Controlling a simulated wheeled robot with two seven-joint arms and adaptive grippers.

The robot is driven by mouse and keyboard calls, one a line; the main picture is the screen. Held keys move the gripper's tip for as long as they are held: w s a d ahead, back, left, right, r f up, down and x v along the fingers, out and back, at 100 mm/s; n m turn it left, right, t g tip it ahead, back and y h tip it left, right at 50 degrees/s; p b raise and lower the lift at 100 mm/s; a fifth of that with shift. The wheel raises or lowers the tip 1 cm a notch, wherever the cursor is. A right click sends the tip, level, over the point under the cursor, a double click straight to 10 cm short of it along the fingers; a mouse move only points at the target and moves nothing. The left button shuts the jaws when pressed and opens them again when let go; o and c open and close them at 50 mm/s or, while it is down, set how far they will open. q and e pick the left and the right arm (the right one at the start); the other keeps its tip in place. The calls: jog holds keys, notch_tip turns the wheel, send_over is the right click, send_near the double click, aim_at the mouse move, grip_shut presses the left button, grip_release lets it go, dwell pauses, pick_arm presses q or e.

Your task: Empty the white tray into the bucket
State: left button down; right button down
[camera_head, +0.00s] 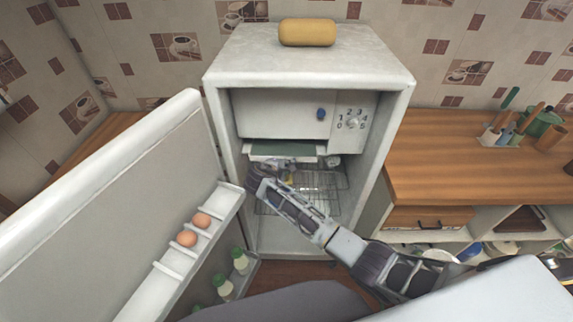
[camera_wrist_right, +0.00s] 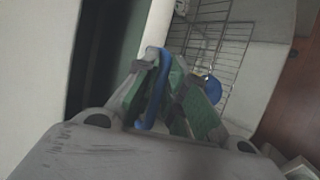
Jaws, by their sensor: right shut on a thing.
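A shallow white tray-like piece (camera_head: 258,158) with a dark green top shows under the freezer box inside the open fridge; I cannot tell surely whether it is the white tray. My right gripper (camera_head: 287,168) reaches in just below and in front of it. In the right wrist view the gripper (camera_wrist_right: 158,92) is shut on a narrow blue thing (camera_wrist_right: 153,100), mostly hidden between the fingers. I cannot tell whether this belongs to the tray. I make out no bucket, and my left gripper is not in view.
The fridge door (camera_head: 110,190) stands open at left, with two eggs (camera_head: 194,230) and several bottles on its shelves. A wire rack (camera_head: 318,190) lies below my gripper, and a blue round thing (camera_wrist_right: 211,89) is near it. A yellow loaf-shaped thing (camera_head: 307,32) rests on top. A wooden counter (camera_head: 450,165) is at right.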

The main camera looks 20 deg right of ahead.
jog(key=shift+s+a, duration=0.2)
jog(key=shift+s, duration=0.5)
jog(key=shift+s+a, duration=0.15)
jog(key=shift+s, duration=0.5)
jog(key=c, duration=1.4)
grip_release()
jog(key=v, duration=0.7)
jog(key=shift+s+a+r, duration=0.15)
jog(key=shift+s, duration=0.05)
